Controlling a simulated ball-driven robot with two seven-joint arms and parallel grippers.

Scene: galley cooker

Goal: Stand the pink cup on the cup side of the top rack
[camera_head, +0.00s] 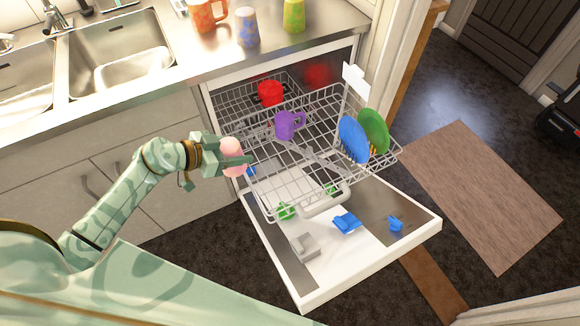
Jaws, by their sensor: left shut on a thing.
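The pink cup (232,150) is held in my left gripper (236,160), which is shut on it, beside the left edge of the pulled-out top rack. The fingers hide part of the cup. The top rack (262,190) is a wire basket sticking out of the open dishwasher. A purple mug (288,125) and a red mug (270,93) stand in its left and back part. A blue plate (353,140) and a green plate (374,131) stand upright on its right side. My right gripper is not in view.
The open dishwasher door (370,262) lies below the rack. On the counter above stand an orange mug (207,15), a blue-yellow cup (247,28) and a green cup (294,15). The rack's front left part looks clear. A sink (118,50) is at the upper left.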

